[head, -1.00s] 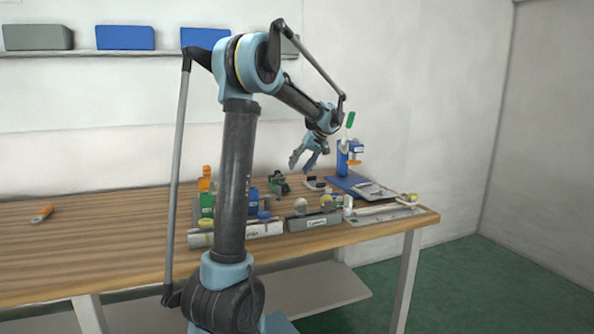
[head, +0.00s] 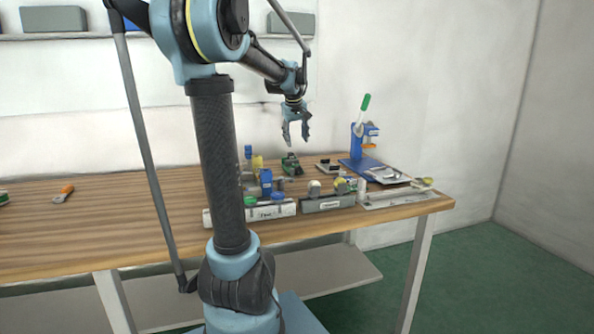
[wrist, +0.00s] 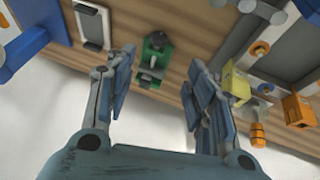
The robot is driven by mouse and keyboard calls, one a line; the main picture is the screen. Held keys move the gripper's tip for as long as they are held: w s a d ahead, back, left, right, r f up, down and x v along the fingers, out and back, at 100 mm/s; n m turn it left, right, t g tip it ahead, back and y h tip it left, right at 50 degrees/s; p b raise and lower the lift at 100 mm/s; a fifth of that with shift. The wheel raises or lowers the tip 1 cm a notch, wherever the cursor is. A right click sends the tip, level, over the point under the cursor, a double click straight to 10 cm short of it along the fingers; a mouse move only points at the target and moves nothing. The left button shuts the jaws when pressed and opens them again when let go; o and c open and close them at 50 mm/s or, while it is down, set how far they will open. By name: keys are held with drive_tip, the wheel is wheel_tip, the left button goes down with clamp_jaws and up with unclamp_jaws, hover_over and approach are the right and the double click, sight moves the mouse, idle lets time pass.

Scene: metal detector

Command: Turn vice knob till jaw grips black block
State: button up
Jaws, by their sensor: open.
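A small green vice (head: 291,163) stands on the wooden table towards the back, below my gripper. It also shows in the wrist view (wrist: 153,55), framed between my fingers, with a pale metal part on its near side. Its knob and the black block are too small to tell apart from its dark parts. My gripper (head: 296,138) is open and empty, pointing down above the vice and apart from it. The open fingers also show in the wrist view (wrist: 161,62).
Bottles and a blue tool crowd left of the vice. A grey holder (head: 326,204) stands in front. A blue press with a green handle (head: 365,103) stands to the right. An orange-handled tool (head: 66,190) lies far left, where the table (head: 120,215) is mostly bare.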

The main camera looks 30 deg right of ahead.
sight(298, 169)
drive_tip(key=x, duration=1.7)
drive_tip(key=shift+w+f, duration=0.1)
drive_tip(key=c, duration=1.1)
